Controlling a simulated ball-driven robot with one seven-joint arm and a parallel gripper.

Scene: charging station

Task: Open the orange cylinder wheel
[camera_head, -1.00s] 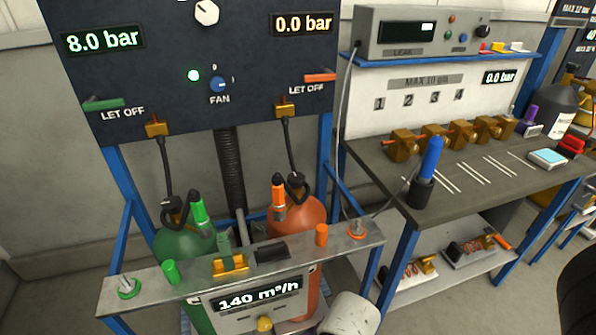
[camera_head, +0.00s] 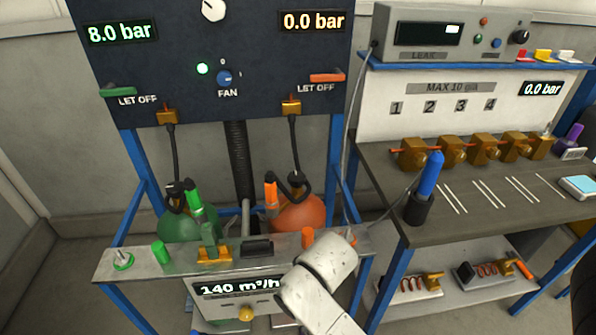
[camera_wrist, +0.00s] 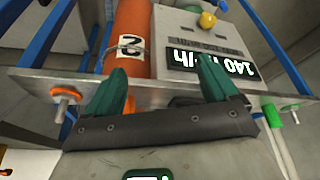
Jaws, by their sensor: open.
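The orange cylinder (camera_head: 297,213) stands in the blue-framed station, with a black fitting and an orange-tipped part at its top. It also shows in the wrist view (camera_wrist: 130,35) with a "2" label. A small orange wheel (camera_wrist: 65,92) on a threaded stem sits at the left end of the metal shelf in the wrist view. The wheel lies outside the fingers, left of the left one. The gripper itself is not clear in the head view.
The green cylinder (camera_head: 190,226) stands left of the orange one. The metal shelf (camera_head: 140,268) carries a green wheel (camera_head: 122,260) and upright green and orange caps. A workbench (camera_head: 470,235) with brass valves and a blue-handled tool (camera_head: 430,175) stands to the right.

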